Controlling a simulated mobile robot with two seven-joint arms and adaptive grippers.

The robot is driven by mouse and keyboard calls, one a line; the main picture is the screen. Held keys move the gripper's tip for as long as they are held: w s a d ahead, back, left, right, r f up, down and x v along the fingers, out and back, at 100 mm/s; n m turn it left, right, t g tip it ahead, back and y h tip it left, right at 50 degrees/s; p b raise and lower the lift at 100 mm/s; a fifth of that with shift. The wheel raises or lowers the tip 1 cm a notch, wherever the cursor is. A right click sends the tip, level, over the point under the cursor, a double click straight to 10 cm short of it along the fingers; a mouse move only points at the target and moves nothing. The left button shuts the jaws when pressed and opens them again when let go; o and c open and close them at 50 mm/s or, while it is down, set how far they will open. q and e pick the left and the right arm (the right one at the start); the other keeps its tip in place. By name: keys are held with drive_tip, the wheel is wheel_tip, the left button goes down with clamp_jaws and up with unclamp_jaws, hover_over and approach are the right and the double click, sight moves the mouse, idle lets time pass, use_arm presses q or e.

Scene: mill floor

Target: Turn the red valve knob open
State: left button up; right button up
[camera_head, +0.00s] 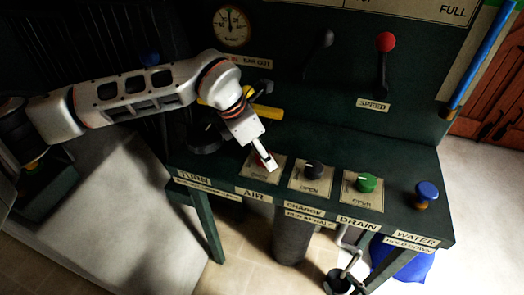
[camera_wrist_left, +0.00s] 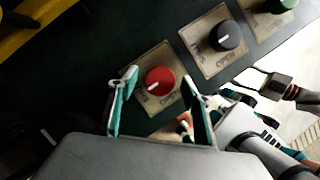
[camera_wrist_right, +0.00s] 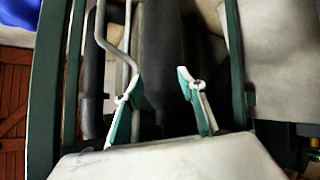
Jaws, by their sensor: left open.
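The red valve knob (camera_wrist_left: 160,80) sits on a tan plate and has a white pointer mark towards the lower left in the left wrist view. In the head view only a sliver of red (camera_head: 259,157) shows beside my left gripper (camera_head: 266,163), which hides the rest. My left gripper (camera_wrist_left: 159,73) is open, with its fingers on either side of the knob; gaps show and I cannot see contact. My right gripper (camera_wrist_right: 158,74) is open and empty, low in front of the panel, facing pipes; in the head view it shows small at the bottom (camera_head: 345,272).
A black knob (camera_head: 313,170), a green DRAIN knob (camera_head: 367,183) and a blue WATER knob (camera_head: 427,193) stand in a row to the right. A black handwheel (camera_head: 205,137) and yellow handle (camera_head: 266,112) are close to my left arm. Levers (camera_head: 385,60) rise behind.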

use_arm(q)
drive_tip(key=c, duration=1.1)
